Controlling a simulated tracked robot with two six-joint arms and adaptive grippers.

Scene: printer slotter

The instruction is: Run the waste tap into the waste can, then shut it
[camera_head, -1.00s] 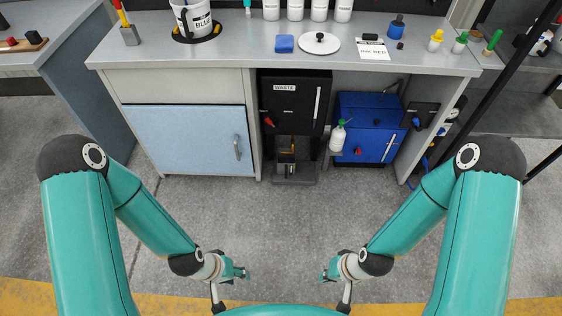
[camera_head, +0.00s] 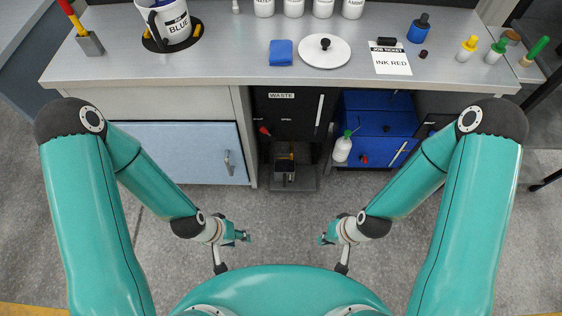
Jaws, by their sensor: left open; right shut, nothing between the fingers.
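The black waste unit (camera_head: 291,112) stands under the bench with a WASTE label on its front. A red tap handle (camera_head: 264,130) sits at its left side. Below it, in a dark recess, a small dark can-like container (camera_head: 285,167) with a yellow part above it stands on a grey base; its details are too small to tell. My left gripper (camera_head: 245,237) is open and empty in front of the unit, low and to the left. My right gripper (camera_head: 323,239) is shut and empty, low and to the right. Both are well apart from the tap.
A white bottle (camera_head: 342,148) and a blue box (camera_head: 378,130) stand right of the waste unit. A blue cabinet door (camera_head: 183,153) is on the left. The bench top (camera_head: 223,62) overhangs the unit. The floor (camera_head: 284,217) between my grippers is clear.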

